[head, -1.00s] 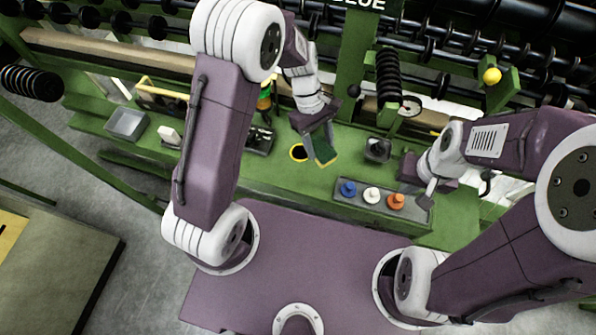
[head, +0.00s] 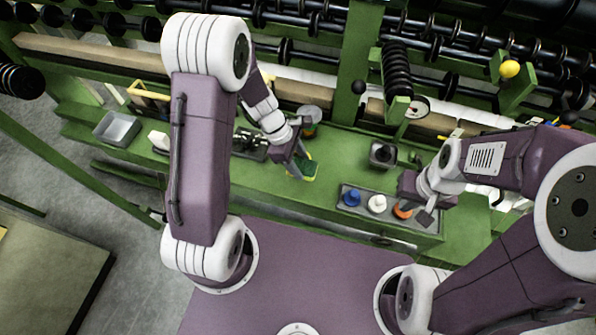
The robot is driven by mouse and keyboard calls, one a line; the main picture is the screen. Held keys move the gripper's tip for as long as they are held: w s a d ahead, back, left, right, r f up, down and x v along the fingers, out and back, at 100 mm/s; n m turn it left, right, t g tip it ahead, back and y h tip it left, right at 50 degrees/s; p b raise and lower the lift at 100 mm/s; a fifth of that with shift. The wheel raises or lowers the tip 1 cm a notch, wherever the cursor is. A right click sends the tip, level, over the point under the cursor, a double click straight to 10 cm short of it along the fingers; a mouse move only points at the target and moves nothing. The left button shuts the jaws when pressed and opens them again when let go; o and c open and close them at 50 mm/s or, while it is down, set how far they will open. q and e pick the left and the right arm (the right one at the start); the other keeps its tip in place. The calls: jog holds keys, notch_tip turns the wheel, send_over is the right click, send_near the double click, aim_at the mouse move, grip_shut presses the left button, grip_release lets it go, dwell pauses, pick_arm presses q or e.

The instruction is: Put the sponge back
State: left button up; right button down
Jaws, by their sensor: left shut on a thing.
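The sponge (head: 308,167), dark green with some yellow at its edge, is in the jaws of my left gripper (head: 302,165). It is low over the green bench (head: 262,184), where it covers most or all of the yellow-rimmed dark round spot. I cannot tell whether the sponge touches the bench. My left gripper is shut on it and points down and to the right. My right gripper (head: 426,211) is at the right end of the peg tray, beside the orange piece; whether its jaws are open is not clear.
The grey peg tray (head: 375,217) holds a blue piece (head: 352,198), a white piece (head: 377,204) and an orange piece (head: 402,210). A clear cup (head: 310,117) is behind my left gripper. A grey bin (head: 117,128) sits at the left.

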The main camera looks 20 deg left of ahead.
pick_arm(q)
jog(key=shift+a+f, duration=0.2)
jog(key=shift+a, duration=0.1)
notch_tip(320, 180, down, 4)
jog(key=shift+r+b, duration=0.1)
jog(key=shift+b, duration=0.65)
jog(key=shift+f, duration=0.2)
jog(key=o, duration=1.2)
